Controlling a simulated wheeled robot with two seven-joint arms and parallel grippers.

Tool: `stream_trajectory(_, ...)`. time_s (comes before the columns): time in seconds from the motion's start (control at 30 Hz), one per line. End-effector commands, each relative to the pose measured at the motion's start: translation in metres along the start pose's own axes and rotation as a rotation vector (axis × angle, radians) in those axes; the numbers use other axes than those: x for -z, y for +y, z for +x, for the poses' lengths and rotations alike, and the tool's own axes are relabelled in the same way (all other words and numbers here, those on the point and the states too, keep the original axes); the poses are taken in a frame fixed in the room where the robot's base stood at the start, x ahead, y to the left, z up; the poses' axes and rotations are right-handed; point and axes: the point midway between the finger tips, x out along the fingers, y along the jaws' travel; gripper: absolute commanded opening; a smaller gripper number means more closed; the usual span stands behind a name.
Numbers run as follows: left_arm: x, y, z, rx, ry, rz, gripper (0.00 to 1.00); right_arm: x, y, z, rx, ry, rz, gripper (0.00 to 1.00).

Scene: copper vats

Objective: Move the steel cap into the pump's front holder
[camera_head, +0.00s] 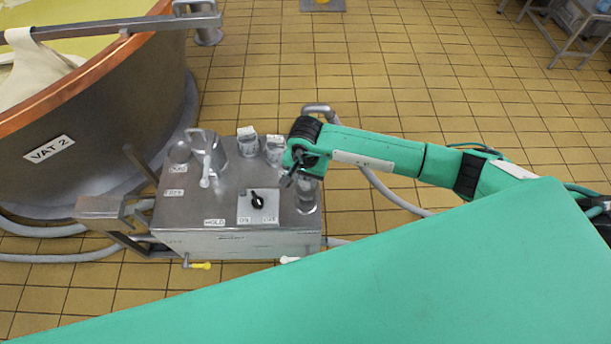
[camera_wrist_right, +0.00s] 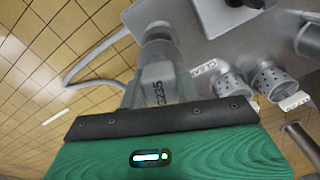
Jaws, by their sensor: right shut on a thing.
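The pump (camera_head: 235,205) is a steel box with a flat top beside the copper vat. My right gripper (camera_head: 291,180) is over the right edge of its top, pointing down. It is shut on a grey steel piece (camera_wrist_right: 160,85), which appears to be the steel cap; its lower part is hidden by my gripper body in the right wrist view. A steel cylinder (camera_wrist_right: 157,42) lies just beyond it. It cannot be told whether they touch. A HOLD label (camera_head: 214,222) marks the front of the pump top; no cap shows there. My left gripper is not in view.
Two perforated steel cups (camera_head: 275,148) stand at the pump's back edge, by a CLEAN label in the wrist view. A switch panel (camera_head: 258,207) and a handled fitting (camera_head: 207,165) are on top. Vat 2 (camera_head: 95,140) stands left. Hoses run around the pump.

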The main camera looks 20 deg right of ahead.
Motion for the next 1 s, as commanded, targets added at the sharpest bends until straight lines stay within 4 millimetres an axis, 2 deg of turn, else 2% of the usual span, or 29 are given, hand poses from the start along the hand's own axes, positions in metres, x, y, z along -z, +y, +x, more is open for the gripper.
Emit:
stream_trajectory(0.43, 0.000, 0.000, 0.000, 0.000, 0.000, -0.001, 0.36, 0.000, -0.001, 0.001, 0.002, 0.000, -0.001, 0.05)
stream_trajectory(1.0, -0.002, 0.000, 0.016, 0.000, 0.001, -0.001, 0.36, 0.001, -0.001, 0.017, 0.003, 0.001, -0.001, 0.05)
